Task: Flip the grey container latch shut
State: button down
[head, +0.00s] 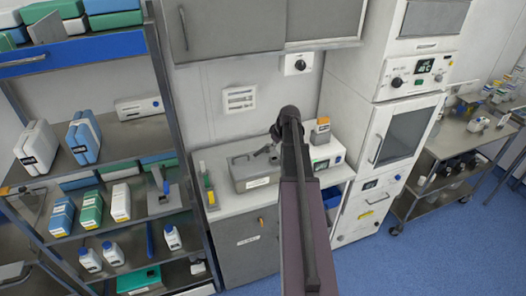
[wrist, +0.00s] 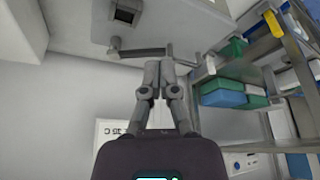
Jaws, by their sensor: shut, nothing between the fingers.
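The grey container (head: 255,183) sits closed on the counter in the head view, with a pale label on its front. In the wrist view its grey body (wrist: 165,22) fills the upper middle. A thin grey latch lever (wrist: 138,52) sticks out along its near edge. My gripper (wrist: 160,63) is shut and empty, with its fingertips close to the lever. I cannot tell whether they touch it. In the head view my gripper (head: 264,151) is small, just above the container's top right, and my arm hides part of the area to its right.
A shelf rack (head: 150,130) rises further left. A white device (head: 327,150) and an orange-topped box (head: 321,130) stand to the right. Wall cabinets (head: 235,28) hang above.

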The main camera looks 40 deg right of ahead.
jog(key=shift+s+d+r, duration=0.1)
jog(key=shift+d+r, duration=0.1)
jog(key=shift+d, duration=0.7)
jog(key=shift+f, duration=0.15)
jog(key=b+x, duration=0.9)
jog(key=x, duration=0.1)
jog(key=shift+b, duration=0.35)
jog(key=shift+w+a, duration=0.2)
jog(key=shift+w, duration=0.85)
jog(key=shift+w+a, duration=0.2)
jog(key=shift+w, duration=0.85)
jog(key=shift+d, duration=0.1)
